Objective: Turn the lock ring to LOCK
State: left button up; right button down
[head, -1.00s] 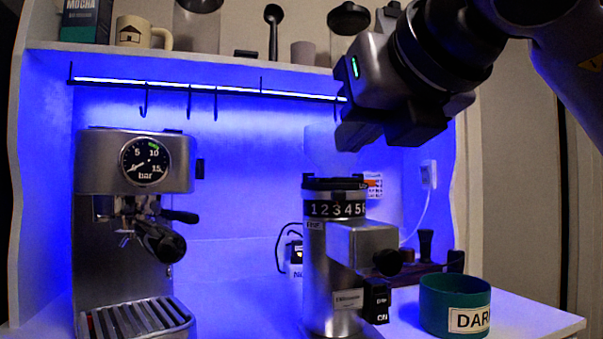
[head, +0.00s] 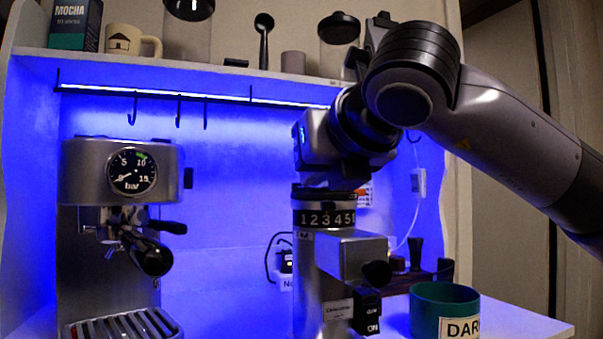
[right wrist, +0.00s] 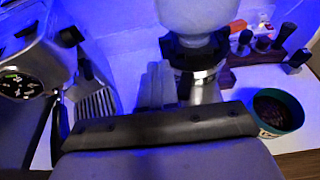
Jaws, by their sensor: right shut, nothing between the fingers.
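The grinder (head: 315,265) stands right of centre in the head view, with a black dial (head: 322,218) of white numbers round its top. The black lock ring (head: 305,190) sits just above the dial. In the right wrist view the black collar (right wrist: 195,52) shows under the pale hopper (right wrist: 200,14). My right gripper (head: 325,184) is at the top of the grinder in the head view, covering much of the ring. In the right wrist view its fingers (right wrist: 160,82) are shut and empty beside the collar. I cannot tell if they touch it. My left gripper is out of view.
An espresso machine (head: 120,230) stands to the left. A green cup (head: 430,302) labelled DARK stands right of the grinder, with a tamper (head: 415,250) behind it. A shelf (head: 215,70) with mugs and jars and a hook rail (head: 200,95) are above.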

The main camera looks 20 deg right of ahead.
aim_at(294, 184)
jog(key=x, duration=0.2)
jog(key=r+x, duration=0.1)
jog(key=x, duration=0.1)
jog(key=shift+w+p, duration=0.15)
jog(key=shift+p, duration=0.15)
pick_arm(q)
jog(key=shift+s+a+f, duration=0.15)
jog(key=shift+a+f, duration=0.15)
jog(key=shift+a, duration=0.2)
pick_arm(e)
jog(key=shift+w+f, duration=0.1)
jog(key=shift+w, duration=0.45)
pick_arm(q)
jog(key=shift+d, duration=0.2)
pick_arm(e)
jog(key=shift+a+h, duration=0.1)
jog(key=shift+h, duration=0.2)
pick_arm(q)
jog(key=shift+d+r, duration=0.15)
pick_arm(e)
jog(key=shift+w+m, duration=0.1)
jog(key=shift+m, duration=0.2)
pick_arm(q)
jog(key=shift+b, duration=0.35)
pick_arm(e)
jog(key=shift+w+a+m+h, duration=0.1)
jog(key=shift+m+h, duration=0.2)
jog(key=shift+h, duration=0.1)
